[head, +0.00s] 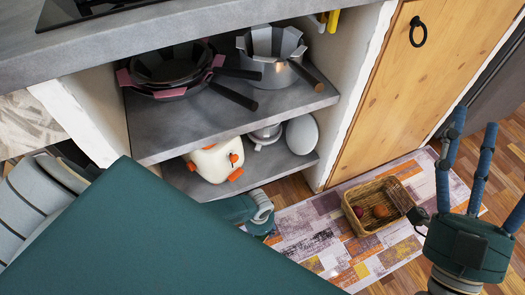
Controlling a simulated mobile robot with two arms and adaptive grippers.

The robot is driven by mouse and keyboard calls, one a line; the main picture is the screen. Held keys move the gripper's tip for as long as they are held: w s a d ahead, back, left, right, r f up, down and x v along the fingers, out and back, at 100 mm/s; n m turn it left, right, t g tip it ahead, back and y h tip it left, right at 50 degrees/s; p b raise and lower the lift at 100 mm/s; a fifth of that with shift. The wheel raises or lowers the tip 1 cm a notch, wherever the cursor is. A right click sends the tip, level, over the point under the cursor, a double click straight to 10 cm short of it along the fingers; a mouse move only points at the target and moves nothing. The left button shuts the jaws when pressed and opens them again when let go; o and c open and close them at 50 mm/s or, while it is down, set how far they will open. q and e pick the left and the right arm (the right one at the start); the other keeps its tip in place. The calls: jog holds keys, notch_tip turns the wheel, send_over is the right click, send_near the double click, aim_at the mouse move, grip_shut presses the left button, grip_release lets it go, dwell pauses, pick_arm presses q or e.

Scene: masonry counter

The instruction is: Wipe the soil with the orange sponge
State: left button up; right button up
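I cannot make out an orange sponge or any soil in this view. My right gripper (487,150) is at the right edge, pointing up, with its blue fingers spread and nothing between them. It is to the right of a wicker basket (357,222), in front of the wooden door. One finger is partly cut off by the frame edge. My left gripper cannot be made out. A large teal part of my own body covers the lower left and hides what lies behind it.
A grey counter (200,38) runs along the top. Below it, an upper shelf (190,130) holds pans (165,68) and a pot (270,72). A cream object with orange parts (212,162) stands lower. The basket is on a patterned rug (300,240), beside a wooden door (395,95).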

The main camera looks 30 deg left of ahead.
pick_arm(q)
jog(key=shift+r+p, duration=0.4)
jog(key=shift+r, duration=0.05)
jog(key=shift+r+p, duration=0.35)
jog(key=shift+p, duration=0.1)
jog(key=shift+r+p, duration=0.75)
jog(key=shift+p, duration=0.05)
pick_arm(e)
jog(key=w+d+f+g+h, duration=0.1)
jog(key=f+g, duration=0.3)
jog(key=f, duration=0.4)
jog(key=w+f+g+h, duration=0.2)
jog(key=f+g, duration=0.3)
jog(key=f, duration=0.4)
jog(key=shift+w+d+f, duration=0.3)
jog(key=shift+w+d, duration=0.05)
jog(key=shift+w, duration=0.05)
pick_arm(q)
jog(key=shift+w, duration=0.1)
